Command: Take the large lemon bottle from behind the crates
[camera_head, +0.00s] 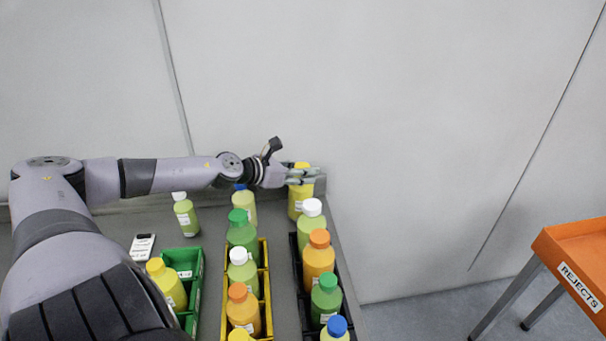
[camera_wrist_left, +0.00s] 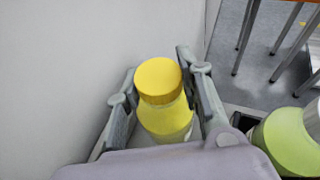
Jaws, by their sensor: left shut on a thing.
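The large lemon bottle (camera_head: 297,205), yellow with a yellow cap, stands upright at the back right of the grey table, behind the black crate (camera_head: 296,268). My left gripper (camera_head: 304,175) reaches in from the left and is shut around its upper part. In the left wrist view the bottle (camera_wrist_left: 165,118) sits between the two fingers of the gripper (camera_wrist_left: 162,95). The fingers hide part of its body in the head view. My right gripper is not in view.
The black crate, a yellow crate (camera_head: 267,290) and a green crate (camera_head: 201,268) hold several bottles with coloured caps. A wall rises behind. An orange REJECTS tray (camera_head: 570,270) is far right.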

